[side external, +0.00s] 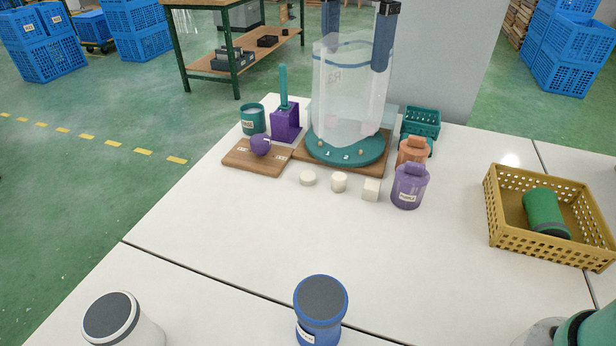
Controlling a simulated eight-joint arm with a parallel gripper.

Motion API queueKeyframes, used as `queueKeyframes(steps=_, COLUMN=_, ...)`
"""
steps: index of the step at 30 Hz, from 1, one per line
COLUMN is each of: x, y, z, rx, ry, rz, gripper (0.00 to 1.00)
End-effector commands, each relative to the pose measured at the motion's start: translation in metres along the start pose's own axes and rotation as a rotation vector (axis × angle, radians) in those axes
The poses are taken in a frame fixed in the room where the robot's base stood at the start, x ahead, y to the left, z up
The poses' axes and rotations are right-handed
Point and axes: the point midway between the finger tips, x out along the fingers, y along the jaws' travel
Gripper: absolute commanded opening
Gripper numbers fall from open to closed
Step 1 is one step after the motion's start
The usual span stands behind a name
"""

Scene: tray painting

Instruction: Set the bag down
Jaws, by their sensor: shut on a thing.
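A clear bag (343,95) with a blue band near its top and a faint printed mark stands upright over the round teal turntable (318,153). My gripper (356,48) has its dark blue fingers at the bag's upper part, one at the left and one at the right, and is shut on it. The bag's lower end is at the turntable's top; I cannot tell whether it touches. Numbers and small pegs show on the turntable's front rim. The turntable lies on a brown wooden board (378,166).
Left of it are a purple block (285,123) with a teal handle, a teal cup (252,118) and a purple ball (261,145) on a board. Orange (412,152) and purple (409,188) jars stand right. Pale pieces (339,182) lie in front. A yellow basket (505,222) is far right.

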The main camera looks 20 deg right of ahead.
Motion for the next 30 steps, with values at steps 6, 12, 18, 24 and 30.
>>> queueKeyframes(steps=6, x=0.023, y=-0.002, z=0.049, rx=0.72, ry=0.0, rz=0.0, gripper=0.36)
queueKeyframes(steps=12, x=0.044, y=-0.011, z=0.086, rx=1.327, ry=0.0, rz=0.0, gripper=0.36)
queueKeyframes(steps=18, x=0.057, y=-0.02, z=0.108, rx=1.704, ry=0.0, rz=0.0, gripper=0.36)
queueKeyframes(steps=24, x=0.061, y=-0.023, z=0.114, rx=1.821, ry=0.0, rz=0.0, gripper=0.36)
queueKeyframes(steps=30, x=0.061, y=-0.023, z=0.113, rx=1.819, ry=0.0, rz=0.0, gripper=0.36)
